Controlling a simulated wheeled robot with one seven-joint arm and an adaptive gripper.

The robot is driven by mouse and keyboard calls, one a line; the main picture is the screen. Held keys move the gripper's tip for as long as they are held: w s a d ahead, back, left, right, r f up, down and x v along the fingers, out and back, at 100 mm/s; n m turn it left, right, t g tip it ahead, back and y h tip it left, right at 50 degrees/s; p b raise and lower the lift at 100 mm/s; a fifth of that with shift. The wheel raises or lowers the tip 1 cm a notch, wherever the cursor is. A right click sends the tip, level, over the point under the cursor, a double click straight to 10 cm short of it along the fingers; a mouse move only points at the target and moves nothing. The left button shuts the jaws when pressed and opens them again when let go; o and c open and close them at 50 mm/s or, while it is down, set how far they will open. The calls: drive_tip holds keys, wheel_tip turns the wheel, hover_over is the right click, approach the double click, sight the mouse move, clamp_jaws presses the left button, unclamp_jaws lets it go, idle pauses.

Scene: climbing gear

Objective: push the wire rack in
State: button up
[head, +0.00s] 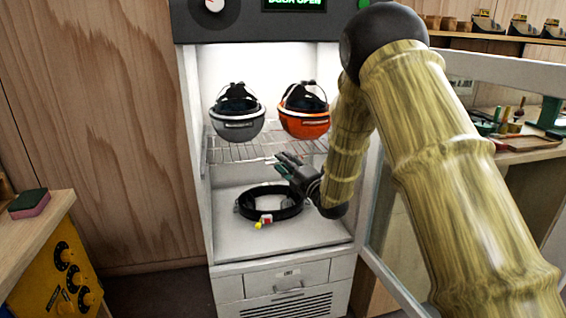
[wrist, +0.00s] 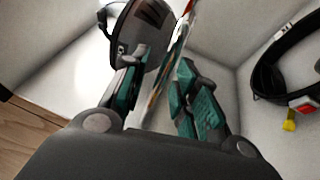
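The wire rack (head: 240,152) is a silver grid about halfway up inside the lit white cabinet. It bears a grey helmet (head: 238,128) on the left and an orange helmet (head: 304,124) on the right. My gripper (head: 283,164) is at the rack's front, right of its middle, and covers part of it. In the wrist view my gripper's green-padded fingers (wrist: 160,92) stand apart. A thin slanted strip between them looks like the rack edge-on; I cannot tell whether they touch it. The grey helmet (wrist: 146,38) shows beyond the left finger.
A black harness-like ring (head: 268,204) with red and yellow parts lies on the cabinet floor (head: 290,242) below the rack. The glass door (head: 395,235) stands open at the right, behind my arm. A bench with a sponge (head: 30,203) is at the left.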

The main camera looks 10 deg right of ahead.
drive_tip(key=v, duration=1.1)
drive_tip(key=shift+d+r, duration=0.1)
